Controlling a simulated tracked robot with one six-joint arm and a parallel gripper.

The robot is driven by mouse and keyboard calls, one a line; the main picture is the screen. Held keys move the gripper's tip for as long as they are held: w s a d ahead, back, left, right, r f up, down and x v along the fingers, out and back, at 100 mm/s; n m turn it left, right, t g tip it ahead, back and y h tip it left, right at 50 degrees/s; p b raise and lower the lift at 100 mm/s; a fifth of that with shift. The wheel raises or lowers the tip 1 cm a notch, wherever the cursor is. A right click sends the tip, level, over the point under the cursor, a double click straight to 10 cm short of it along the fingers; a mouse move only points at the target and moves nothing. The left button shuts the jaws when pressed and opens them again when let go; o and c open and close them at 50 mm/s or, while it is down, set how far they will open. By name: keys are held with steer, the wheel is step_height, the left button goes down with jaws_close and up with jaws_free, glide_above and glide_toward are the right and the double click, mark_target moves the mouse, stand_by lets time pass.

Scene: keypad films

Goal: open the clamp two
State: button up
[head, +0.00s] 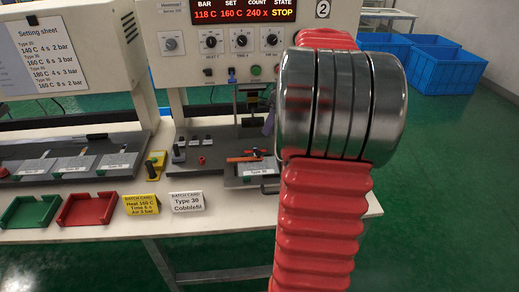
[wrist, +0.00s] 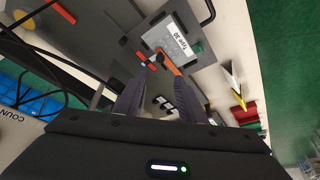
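At the station marked 2, a grey fixture plate (head: 250,173) with a "Type 30" label carries an orange clamp handle (head: 245,158). The handle lies roughly flat across the plate's back edge. In the wrist view the plate (wrist: 188,30) and the orange handle (wrist: 172,66) show ahead of my fingertips. My gripper (wrist: 158,88) has two purple fingers standing apart with nothing seen held between them. The fingers look short of the handle, not touching it. In the head view my arm covers most of my gripper; only a purple finger (head: 268,124) shows.
A display (head: 244,10) reads 118 C, 160 C, 240 x, STOP. A yellow card (head: 141,204) and a white card (head: 186,200) stand at the table's front. Green (head: 30,211) and red (head: 87,208) trays lie left. Blue crates (head: 445,68) stand on the floor behind.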

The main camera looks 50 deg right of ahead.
mark_target(259, 152)
steer(key=x, duration=1.3)
steer(key=shift+f, duration=0.3)
steer(key=shift+c, duration=0.2)
jaws_close()
steer(key=shift+w+a, duration=0.1)
steer(key=shift+a, duration=0.2)
steer(key=shift+d+r, duration=0.1)
steer(key=shift+d, duration=0.2)
